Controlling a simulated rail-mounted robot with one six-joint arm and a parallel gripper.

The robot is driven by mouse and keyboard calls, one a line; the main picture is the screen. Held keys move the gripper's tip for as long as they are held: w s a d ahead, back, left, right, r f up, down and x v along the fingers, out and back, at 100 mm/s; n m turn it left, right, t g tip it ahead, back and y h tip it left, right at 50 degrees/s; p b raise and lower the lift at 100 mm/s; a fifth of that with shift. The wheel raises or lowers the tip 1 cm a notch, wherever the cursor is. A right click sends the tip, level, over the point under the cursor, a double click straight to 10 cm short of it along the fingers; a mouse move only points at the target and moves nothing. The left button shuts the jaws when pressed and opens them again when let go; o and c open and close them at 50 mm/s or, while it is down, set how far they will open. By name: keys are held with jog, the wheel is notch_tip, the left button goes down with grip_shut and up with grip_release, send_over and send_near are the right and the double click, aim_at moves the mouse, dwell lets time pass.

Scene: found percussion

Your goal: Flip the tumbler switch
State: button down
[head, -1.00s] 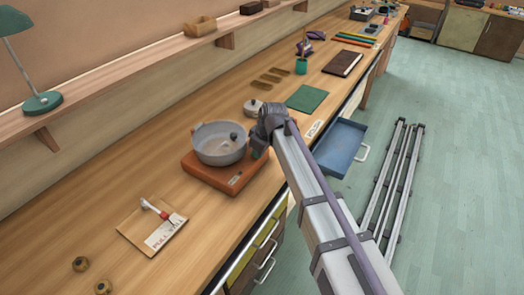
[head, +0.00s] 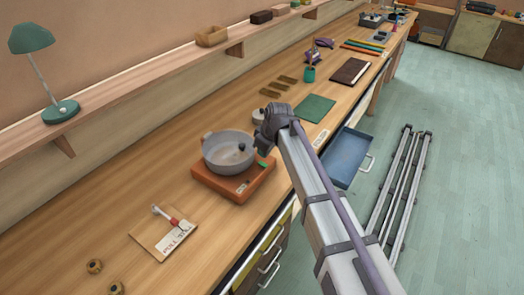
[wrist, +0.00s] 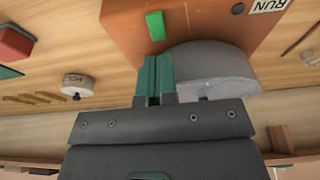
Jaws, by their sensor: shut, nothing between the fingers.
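The tumbler is a grey round bowl (head: 228,152) on an orange-brown base (head: 235,187) near the bench's front edge. A bright green switch (head: 263,165) sits on the base beside the bowl; it also shows in the wrist view (wrist: 155,25), near a RUN label (wrist: 268,5). I cannot tell which way it is tipped. My gripper (wrist: 156,58) has its teal fingers shut and empty, with their tips pointing toward the switch and apart from it in the picture. In the head view my wrist hangs over the base's right side and the fingers are mostly hidden.
A round pale pot (wrist: 79,85) with a dark knob stands beyond the tumbler. A tan board (head: 163,232) with a red-handled tool lies to the left. A blue drawer (head: 343,157) stands open at the bench front. A shelf (head: 100,125) runs along the wall.

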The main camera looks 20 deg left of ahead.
jog(key=d+p+v, duration=0.2)
jog(key=p+v, duration=0.5)
jog(key=v, duration=0.3)
jog(key=shift+s+f, duration=0.2)
jog(key=shift+f, duration=0.15)
